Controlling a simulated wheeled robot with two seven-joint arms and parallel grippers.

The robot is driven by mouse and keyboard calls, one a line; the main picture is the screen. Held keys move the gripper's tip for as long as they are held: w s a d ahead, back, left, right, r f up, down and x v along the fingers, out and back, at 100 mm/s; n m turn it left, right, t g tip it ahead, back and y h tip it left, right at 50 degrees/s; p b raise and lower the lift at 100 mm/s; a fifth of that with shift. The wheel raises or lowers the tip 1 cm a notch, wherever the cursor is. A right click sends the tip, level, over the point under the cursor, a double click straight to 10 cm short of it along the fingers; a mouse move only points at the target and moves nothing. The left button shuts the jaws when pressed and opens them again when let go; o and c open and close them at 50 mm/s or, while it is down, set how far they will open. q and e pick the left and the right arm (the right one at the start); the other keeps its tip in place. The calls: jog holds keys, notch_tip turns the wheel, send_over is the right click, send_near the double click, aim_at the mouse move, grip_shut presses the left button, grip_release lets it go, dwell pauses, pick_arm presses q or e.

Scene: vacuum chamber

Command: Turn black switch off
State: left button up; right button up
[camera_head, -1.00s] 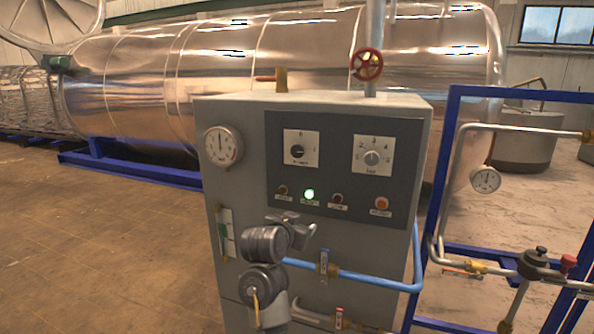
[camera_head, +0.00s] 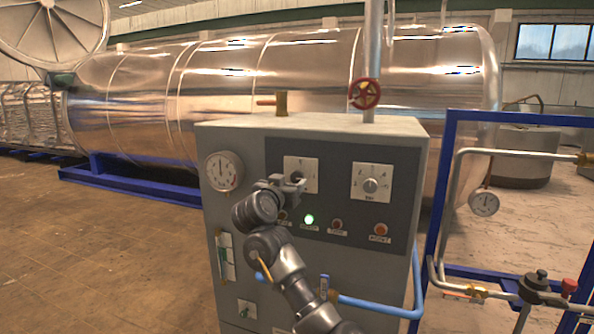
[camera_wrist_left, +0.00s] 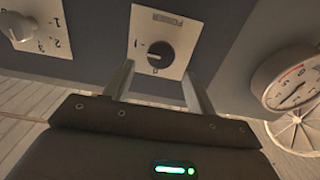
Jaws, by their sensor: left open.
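The black switch (camera_head: 297,177) is a round black knob on a white square plate, at the upper left of the dark panel. In the head view my left gripper (camera_head: 288,184) is in front of it and covers part of it. In the left wrist view the black switch (camera_wrist_left: 160,54) lies just beyond my left gripper (camera_wrist_left: 160,80), roughly centred between the two spread fingers. The gripper is open and empty, and I see no clear contact with the knob. My right gripper is not in view.
A grey knob (camera_head: 370,185) on a second white plate sits to the right. Below are a lit green lamp (camera_head: 309,219), a red button (camera_head: 381,229) and other small lamps. A pressure gauge (camera_head: 223,171) is at left, blue pipe (camera_head: 375,306) below, red valve wheel (camera_head: 365,93) above.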

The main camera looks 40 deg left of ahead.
aim_at(296, 178)
pick_arm(q)
jog(key=p+x, duration=0.2)
jog(key=x, duration=0.4)
jog(key=shift+w+a, duration=0.15)
jog(key=shift+w, duration=0.15)
jog(key=c, duration=0.9)
jog(key=shift+f, duration=0.1)
